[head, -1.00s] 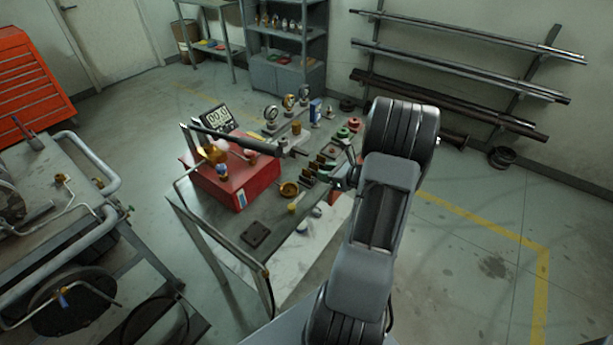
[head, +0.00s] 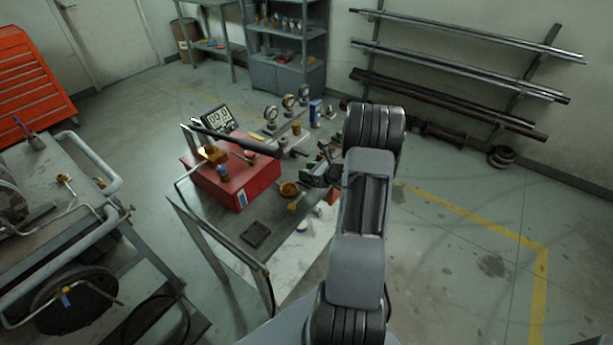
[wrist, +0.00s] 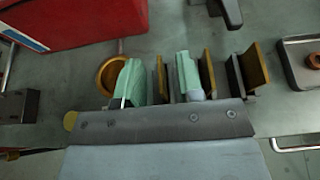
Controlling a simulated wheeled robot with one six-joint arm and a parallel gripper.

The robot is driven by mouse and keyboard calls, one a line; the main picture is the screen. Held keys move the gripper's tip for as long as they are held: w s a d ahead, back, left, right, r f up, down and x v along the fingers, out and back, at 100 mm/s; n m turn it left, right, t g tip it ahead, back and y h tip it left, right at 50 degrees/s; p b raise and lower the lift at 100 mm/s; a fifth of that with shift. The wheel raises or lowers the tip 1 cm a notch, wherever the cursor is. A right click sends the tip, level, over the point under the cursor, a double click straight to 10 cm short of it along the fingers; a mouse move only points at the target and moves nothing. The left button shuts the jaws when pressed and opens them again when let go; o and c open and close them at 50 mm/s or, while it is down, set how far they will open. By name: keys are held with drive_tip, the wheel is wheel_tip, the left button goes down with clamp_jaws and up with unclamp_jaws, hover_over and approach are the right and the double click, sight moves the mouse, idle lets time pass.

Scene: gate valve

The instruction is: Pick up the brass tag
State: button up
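Several brass-coloured upright plates stand in a row with dark plates in the wrist view; one (wrist: 207,72) is just right of the fingers, another (wrist: 254,65) is farther right. I cannot tell which is the brass tag. My gripper (wrist: 157,78) is open, its two pale green fingers apart over the row. A thin brass edge (wrist: 160,80) shows between the fingers; I see no clear contact. In the head view my gripper (head: 318,178) is over the bench's right side, and my arm hides most of the row.
A round brass dish (wrist: 108,76) lies just left of the fingers, partly behind the left one. A red box (head: 232,180) stands on the bench to the left. Gauges (head: 271,115) stand at the back. A dark flat block (head: 255,235) lies near the front.

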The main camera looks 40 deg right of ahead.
clamp_jaws()
drive_tip(key=shift+r, duration=0.1)
idle(0.4)
